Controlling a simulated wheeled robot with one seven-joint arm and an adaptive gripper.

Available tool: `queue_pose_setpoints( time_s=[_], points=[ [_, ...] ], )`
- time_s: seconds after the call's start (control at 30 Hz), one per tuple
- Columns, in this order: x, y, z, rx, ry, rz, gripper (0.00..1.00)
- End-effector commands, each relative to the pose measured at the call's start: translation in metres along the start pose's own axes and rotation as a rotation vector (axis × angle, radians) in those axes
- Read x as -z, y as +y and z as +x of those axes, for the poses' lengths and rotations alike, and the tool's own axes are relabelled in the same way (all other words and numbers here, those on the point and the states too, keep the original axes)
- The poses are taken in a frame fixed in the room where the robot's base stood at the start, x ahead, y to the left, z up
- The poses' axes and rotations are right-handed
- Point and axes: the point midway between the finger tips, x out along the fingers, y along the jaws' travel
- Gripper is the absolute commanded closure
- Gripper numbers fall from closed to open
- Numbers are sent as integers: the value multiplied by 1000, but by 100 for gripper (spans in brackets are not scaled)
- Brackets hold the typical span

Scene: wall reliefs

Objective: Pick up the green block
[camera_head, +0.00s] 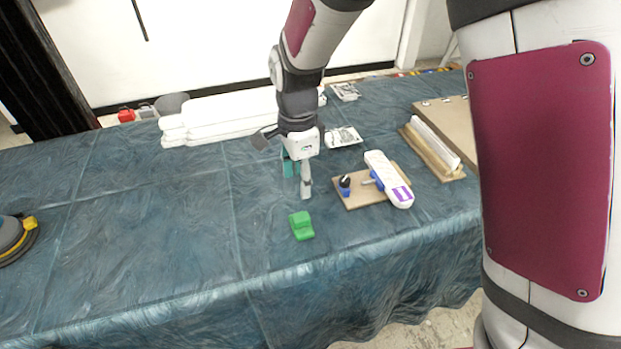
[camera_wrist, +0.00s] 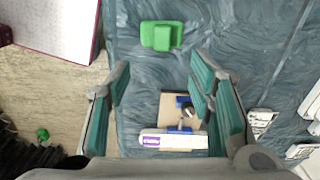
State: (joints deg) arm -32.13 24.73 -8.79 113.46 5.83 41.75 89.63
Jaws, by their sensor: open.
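The green block (camera_head: 301,225) has a stepped shape and lies on the blue cloth-covered table near its front edge. In the wrist view the block (camera_wrist: 161,35) is at the top centre, beyond the fingertips and apart from them. My gripper (camera_head: 298,184) points down above the table, behind the block in the head view. In the wrist view my gripper (camera_wrist: 160,85) has its teal-padded fingers wide apart with nothing between them but the table and a board below.
A wooden board (camera_head: 352,201) with a white and purple tool (camera_head: 389,179) lies right of the block. White rolls (camera_head: 220,115) lie behind my gripper. A round yellow-and-black device (camera_head: 17,238) is at the far left.

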Motion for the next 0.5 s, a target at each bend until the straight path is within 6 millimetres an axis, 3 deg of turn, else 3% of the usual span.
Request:
queue_pose_setpoints(
  time_s=[0.17, 0.5],
  points=[
    [-5, -3, 19, -11, 5, 30, 52],
    [-3, -2, 78, -12, 5, 29, 52]
  ],
)
